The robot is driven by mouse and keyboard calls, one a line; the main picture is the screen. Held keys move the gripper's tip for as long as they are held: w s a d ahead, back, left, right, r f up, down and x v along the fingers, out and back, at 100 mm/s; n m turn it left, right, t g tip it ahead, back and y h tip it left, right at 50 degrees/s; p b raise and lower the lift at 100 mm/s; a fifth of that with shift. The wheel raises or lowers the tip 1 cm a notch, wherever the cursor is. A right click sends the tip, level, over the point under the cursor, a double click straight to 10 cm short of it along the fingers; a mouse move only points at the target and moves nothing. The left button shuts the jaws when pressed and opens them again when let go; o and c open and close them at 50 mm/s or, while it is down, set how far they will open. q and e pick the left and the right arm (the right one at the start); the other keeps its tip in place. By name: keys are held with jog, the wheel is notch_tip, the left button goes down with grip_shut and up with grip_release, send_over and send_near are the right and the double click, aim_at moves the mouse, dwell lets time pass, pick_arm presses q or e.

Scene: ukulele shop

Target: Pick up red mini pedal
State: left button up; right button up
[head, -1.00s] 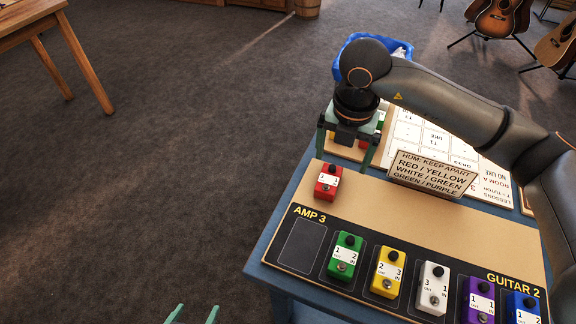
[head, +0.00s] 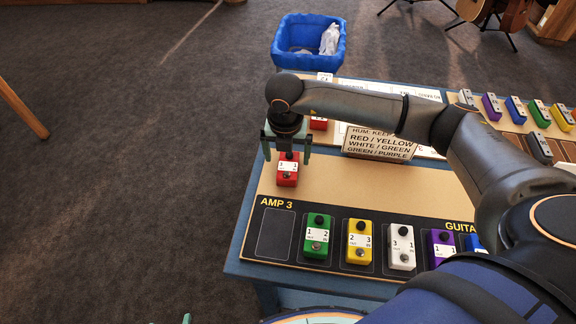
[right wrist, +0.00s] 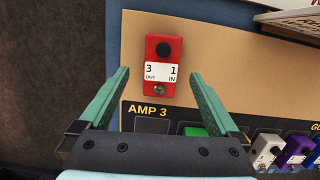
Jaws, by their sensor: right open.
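The red mini pedal (head: 287,174) stands on the tan board (head: 345,190), just above the empty outlined slot by the AMP 3 label. In the right wrist view the red pedal (right wrist: 161,66) shows a black knob, a white label with 3 OUT and 1 IN, and a metal footswitch. My right gripper (head: 287,152) is open above the pedal, pointing down, with its green fingers to either side. In the right wrist view the gripper (right wrist: 160,88) has the pedal between and slightly beyond its fingertips, touching neither. Only a green tip of my left gripper (head: 187,318) shows at the bottom edge.
Green (head: 317,236), yellow (head: 359,242), white (head: 402,247) and purple (head: 441,245) pedals fill slots in a row. A hum warning sign (head: 380,143) stands behind. Another red pedal (head: 318,123) lies behind my right gripper. A blue bin (head: 308,45) stands beyond the table.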

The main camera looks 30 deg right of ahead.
aim_at(288, 165)
notch_tip(288, 165, down, 4)
jog(key=shift+w+d+r, duration=0.15)
jog(key=shift+r, duration=0.1)
grip_shut()
dwell(0.6)
jog(key=shift+r, duration=0.1)
